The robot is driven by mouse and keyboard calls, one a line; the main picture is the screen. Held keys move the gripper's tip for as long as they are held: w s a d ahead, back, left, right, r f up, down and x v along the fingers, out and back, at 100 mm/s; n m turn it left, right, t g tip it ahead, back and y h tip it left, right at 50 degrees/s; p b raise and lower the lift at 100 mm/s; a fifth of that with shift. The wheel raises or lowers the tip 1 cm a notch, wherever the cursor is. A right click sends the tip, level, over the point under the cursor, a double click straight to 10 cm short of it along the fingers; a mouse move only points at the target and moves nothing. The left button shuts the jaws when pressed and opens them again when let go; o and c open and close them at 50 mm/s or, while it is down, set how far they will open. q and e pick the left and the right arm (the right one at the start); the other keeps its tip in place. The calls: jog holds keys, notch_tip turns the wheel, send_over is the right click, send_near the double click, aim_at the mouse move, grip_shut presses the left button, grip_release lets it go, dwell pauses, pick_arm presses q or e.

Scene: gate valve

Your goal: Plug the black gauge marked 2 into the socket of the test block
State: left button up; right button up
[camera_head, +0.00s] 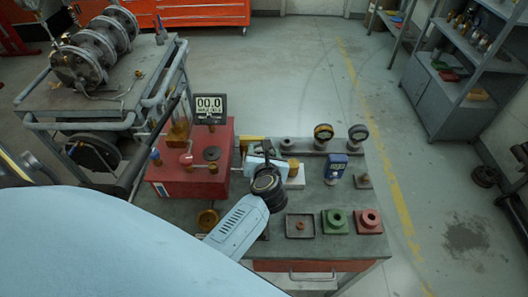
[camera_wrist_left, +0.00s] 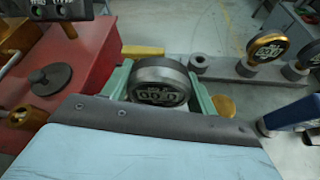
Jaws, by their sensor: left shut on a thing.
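My left gripper (camera_wrist_left: 160,92) is shut on a round gauge (camera_wrist_left: 158,84) with a dark grey rim, held between two green fingers. Its face has a pale marking that I cannot read clearly. In the head view, my left gripper (camera_head: 262,166) is over the bench beside the red block, and its own body hides the gauge. The red block (camera_head: 168,182), which appears to be the test block, carries a 00.0 display (camera_head: 210,106) and a dark disc (camera_head: 211,153). I cannot make out its socket. My right gripper is not in view.
A rack (camera_head: 303,146) at the back of the bench holds a brass-rimmed gauge (camera_head: 323,132) and a dark gauge (camera_head: 358,132). A blue device (camera_head: 336,165) stands in front. A black tray (camera_head: 300,226), a green block (camera_head: 335,222) and a red holed block (camera_head: 368,221) sit near the front edge.

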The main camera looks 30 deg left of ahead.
pick_arm(q)
jog(key=shift+f+b, duration=0.9)
jog(key=shift+f, duration=0.3)
jog(key=o, duration=1.2)
jog(key=shift+c, duration=0.2)
jog(key=shift+s, duration=0.1)
jog(key=v, duration=1.3)
jog(key=shift+s+d+r, duration=0.1)
jog(key=shift+s, duration=0.05)
